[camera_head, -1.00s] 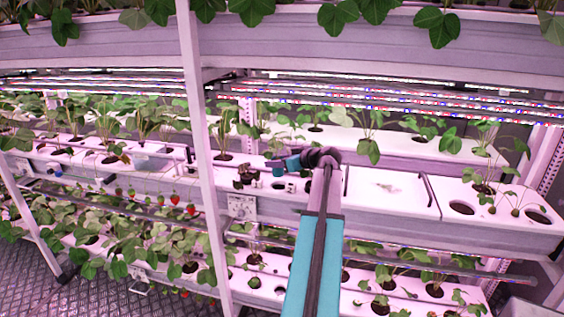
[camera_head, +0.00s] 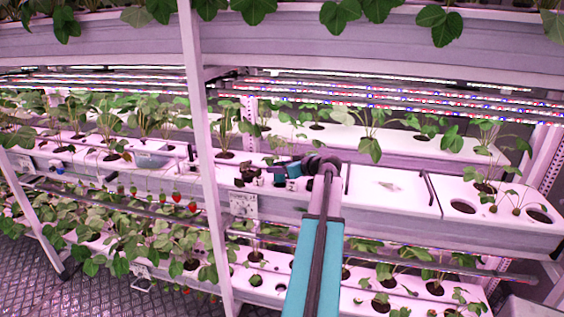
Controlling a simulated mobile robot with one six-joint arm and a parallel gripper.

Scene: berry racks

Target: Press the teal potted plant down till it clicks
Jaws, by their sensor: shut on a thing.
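My gripper (camera_head: 262,178) is small and dark at the end of my arm, low over the white top of the middle rack's gutter (camera_head: 390,187), just right of the upright post. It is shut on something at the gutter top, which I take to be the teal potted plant. The pot's body and colour cannot be made out, as the wrist and dark gripper parts cover that spot. Green leaves show behind and above the wrist, but I cannot tell which plant they belong to. Whether the pot is seated in its hole is hidden.
A white upright post (camera_head: 205,160) stands left of my gripper. Light bars (camera_head: 390,100) run above the middle rack. Empty holes (camera_head: 463,207) show at the gutter's right end. Red strawberries (camera_head: 177,196) hang at the left. Plants fill the lower tier.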

